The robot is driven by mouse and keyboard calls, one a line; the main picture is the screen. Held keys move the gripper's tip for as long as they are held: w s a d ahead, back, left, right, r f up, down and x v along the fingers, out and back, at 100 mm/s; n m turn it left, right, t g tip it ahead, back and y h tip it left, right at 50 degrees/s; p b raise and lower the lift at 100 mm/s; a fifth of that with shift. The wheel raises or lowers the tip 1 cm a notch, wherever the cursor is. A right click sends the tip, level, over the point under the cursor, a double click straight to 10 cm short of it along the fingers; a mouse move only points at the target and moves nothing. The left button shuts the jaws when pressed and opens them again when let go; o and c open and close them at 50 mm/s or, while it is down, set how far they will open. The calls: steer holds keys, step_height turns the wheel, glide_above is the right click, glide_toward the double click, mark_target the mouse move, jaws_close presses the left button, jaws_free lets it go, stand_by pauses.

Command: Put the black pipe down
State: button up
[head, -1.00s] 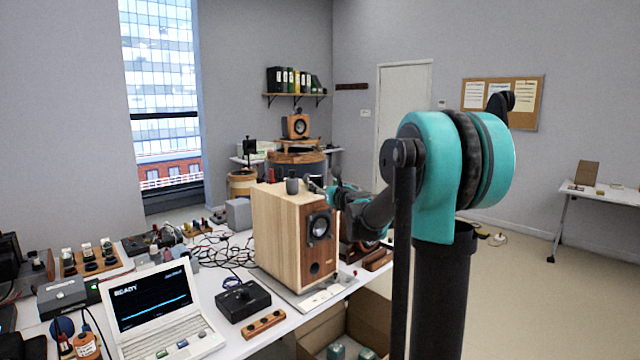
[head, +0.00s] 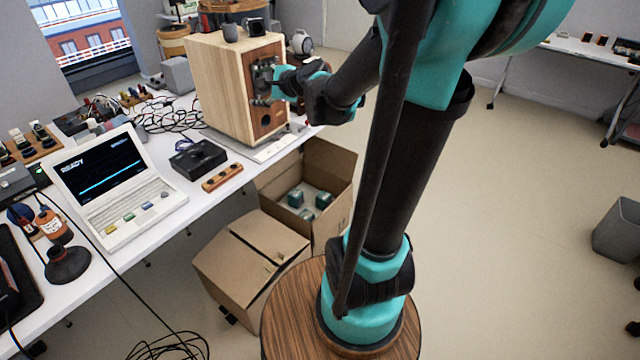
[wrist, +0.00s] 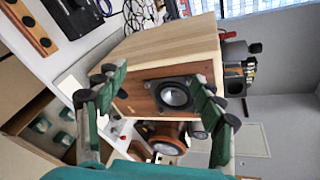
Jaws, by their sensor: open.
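A short dark grey cylinder (head: 230,32), the likeliest black pipe, stands upright on top of the wooden speaker (head: 220,85). It also shows in the wrist view (wrist: 235,50) at the speaker's top edge. My gripper (head: 266,82) is in front of the speaker's front panel, apart from the cylinder and below it. In the wrist view my gripper (wrist: 158,80) has its green-padded fingers spread wide, with the speaker's round driver (wrist: 175,94) seen between them. Nothing is held. Whether a fingertip touches the panel cannot be told.
The white table (head: 150,215) holds a laptop (head: 115,185), a black box (head: 198,158), cables and a small wooden block (head: 222,177). Open cardboard boxes (head: 335,165) stand below the table's edge. The floor on the right is largely clear.

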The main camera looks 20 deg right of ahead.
steer(key=s+d+f+n+g+h, duration=0.3)
steer(key=s+d+f+n+g, duration=0.1)
steer(key=s+f+n, duration=0.5)
steer(key=s+d+f+n+g+h, duration=0.4)
steer(key=s+f+n, duration=0.5)
steer(key=s+f, duration=0.5)
steer(key=s+d, duration=0.1)
steer(key=s, duration=0.3)
steer(key=shift+s+d, duration=0.3)
steer(key=shift+d, duration=0.1)
